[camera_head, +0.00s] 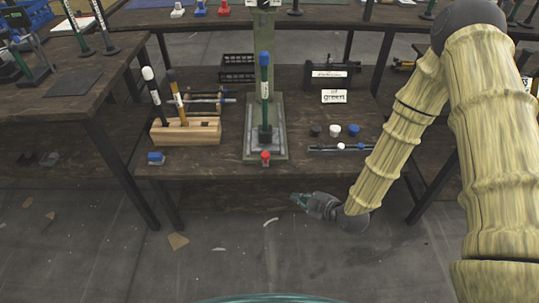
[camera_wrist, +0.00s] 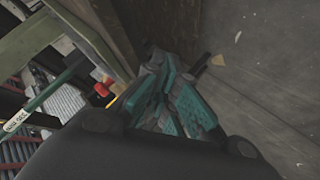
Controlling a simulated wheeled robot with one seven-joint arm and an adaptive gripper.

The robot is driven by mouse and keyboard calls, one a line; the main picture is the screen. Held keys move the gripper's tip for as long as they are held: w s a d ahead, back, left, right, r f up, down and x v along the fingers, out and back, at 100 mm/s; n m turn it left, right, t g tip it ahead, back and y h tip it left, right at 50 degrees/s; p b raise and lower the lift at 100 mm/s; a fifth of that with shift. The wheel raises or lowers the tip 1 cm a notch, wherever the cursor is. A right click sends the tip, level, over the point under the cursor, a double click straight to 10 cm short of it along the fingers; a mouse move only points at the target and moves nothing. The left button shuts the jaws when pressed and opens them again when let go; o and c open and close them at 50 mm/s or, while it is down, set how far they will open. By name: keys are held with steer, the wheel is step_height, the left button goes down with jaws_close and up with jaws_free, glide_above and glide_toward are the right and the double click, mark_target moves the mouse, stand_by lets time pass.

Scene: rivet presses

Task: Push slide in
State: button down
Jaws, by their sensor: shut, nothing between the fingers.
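The rivet press (camera_head: 278,115) stands upright in the middle of the bench, with a grey-green frame and a green, blue-topped rod (camera_head: 264,90). A red knob (camera_head: 265,156) sits at the front of its base, by the bench's front edge, and marks the slide. How far the slide stands out is hard to tell. The knob also shows in the wrist view (camera_wrist: 102,89), left of my fingers. My gripper (camera_head: 299,199) is shut and empty, below and right of the knob, in front of the bench and apart from it. Its teal fingertips show in the wrist view (camera_wrist: 175,100).
A wooden block (camera_head: 185,131) with upright tools stands left of the press. A small blue item (camera_head: 156,158) lies at the front left. Small caps (camera_head: 335,130) and a dark tray (camera_head: 340,149) lie to the right. The floor before the bench is mostly clear.

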steer(key=w+a+r+n+t+y+b, duration=0.1)
steer(key=w+r+n+y+b, duration=0.1)
steer(key=w+n+b, duration=0.1)
steer(key=w+r+n+t+y+b, duration=0.1)
steer(key=w+r+n+y+b, duration=0.1)
steer(key=w+r+n+b, duration=0.1)
steer(key=w+a+r+n+t+y+b, duration=0.1)
steer(key=w+r+n+t+y+b, duration=0.1)
steer(key=w+n, duration=0.3)
steer(key=shift+w+a+r+n+b, duration=0.15)
steer(key=shift+w+b, duration=0.15)
steer(key=shift+w, duration=0.1)
steer(key=shift+w+a+r+n+b, duration=0.1)
steer(key=shift+w+a+n+b, duration=0.05)
steer(key=shift+w+b, duration=0.15)
steer(key=shift+w+a+r, duration=0.1)
steer(key=shift+w+a, duration=0.35)
steer(key=shift+w, duration=0.05)
steer(key=b, duration=0.2)
glide_toward(260, 135)
steer(key=x, duration=0.4)
steer(key=shift+w+a, duration=0.15)
steer(key=shift+a, duration=0.15)
